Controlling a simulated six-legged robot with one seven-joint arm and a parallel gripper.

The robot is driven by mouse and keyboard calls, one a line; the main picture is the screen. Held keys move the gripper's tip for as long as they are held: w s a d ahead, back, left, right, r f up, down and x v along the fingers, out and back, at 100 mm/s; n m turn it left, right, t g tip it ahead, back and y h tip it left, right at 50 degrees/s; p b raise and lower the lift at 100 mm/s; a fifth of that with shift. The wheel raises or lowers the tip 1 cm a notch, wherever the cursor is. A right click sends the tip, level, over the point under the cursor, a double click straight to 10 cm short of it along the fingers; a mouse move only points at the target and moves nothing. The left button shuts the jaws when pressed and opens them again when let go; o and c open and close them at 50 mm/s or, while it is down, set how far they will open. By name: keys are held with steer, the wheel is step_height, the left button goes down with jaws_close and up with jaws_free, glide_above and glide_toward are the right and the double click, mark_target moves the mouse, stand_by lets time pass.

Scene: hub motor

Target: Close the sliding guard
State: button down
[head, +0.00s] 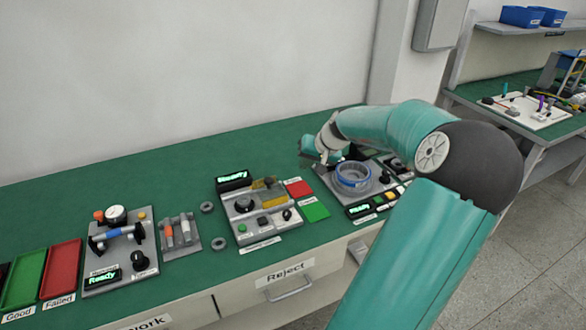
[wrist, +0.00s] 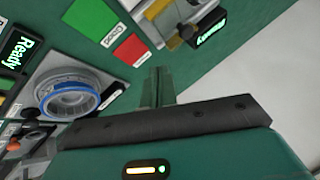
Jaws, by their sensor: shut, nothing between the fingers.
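My gripper (head: 313,160) is above the green bench, just left of a round grey housing with a blue ring (head: 353,176). In the wrist view its fingers (wrist: 157,85) are together with nothing between them, over bare green bench top. The blue-ringed housing (wrist: 72,97) is left of the fingers there. A grey station (head: 262,220) with a black knob and amber-yellow parts (head: 272,200) stands left of the gripper; its yellow edge shows at the top of the wrist view (wrist: 177,36). I cannot tell for certain which part is the sliding guard. My arm hides part of the blue-ringed station.
A red pad (head: 299,188) and a green pad (head: 315,211) lie between the two stations. Farther left are loose grey rings (head: 207,208), a small rack (head: 180,235), another station (head: 118,250), and red (head: 60,268) and green trays (head: 24,279). The bench's back strip is clear.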

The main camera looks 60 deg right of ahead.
glide_toward(280, 189)
steer(key=w+d+f, duration=0.2)
steer(key=d, duration=0.1)
steer(key=w+a, duration=0.1)
steer(key=w+a+f, duration=0.1)
steer(key=w, duration=0.1)
steer(key=shift+w, duration=0.15)
steer(key=shift+w+a, duration=0.1)
steer(key=w+a, duration=0.1)
steer(key=a, duration=0.1)
steer(key=w+a, duration=0.2)
steer(key=a, duration=0.1)
steer(key=w+a, duration=0.2)
steer(key=a, duration=0.1)
steer(key=shift+a, duration=0.25)
steer(key=shift+w+a, duration=0.1)
steer(key=shift+a, duration=0.05)
